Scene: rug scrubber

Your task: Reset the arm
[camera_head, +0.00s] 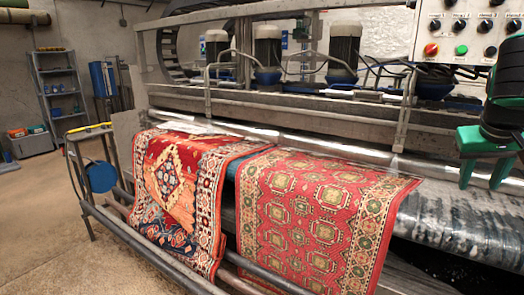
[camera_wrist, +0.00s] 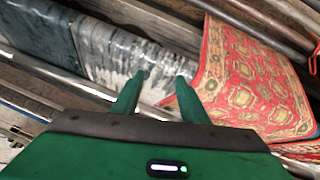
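My gripper (camera_head: 486,170) is at the right edge of the head view, with green fingers pointing down over the machine's roller. In the wrist view its two green fingers (camera_wrist: 160,82) stand apart with nothing between them. The gripper is open and empty. Part of my dark wrist shows above the fingers in the head view. The patterned red rug (camera_head: 318,215) hangs over the roller to the left of my gripper, apart from it. It also shows on the right in the wrist view (camera_wrist: 250,85).
A second red and cream rug (camera_head: 180,195) hangs further left. The rug scrubber's wet roller (camera_head: 455,222) lies below my gripper. A control panel (camera_head: 468,32) with red and green buttons is above it. Metal rails (camera_head: 150,250) run along the front. Shelves (camera_head: 60,90) stand at the back left, with open floor before them.

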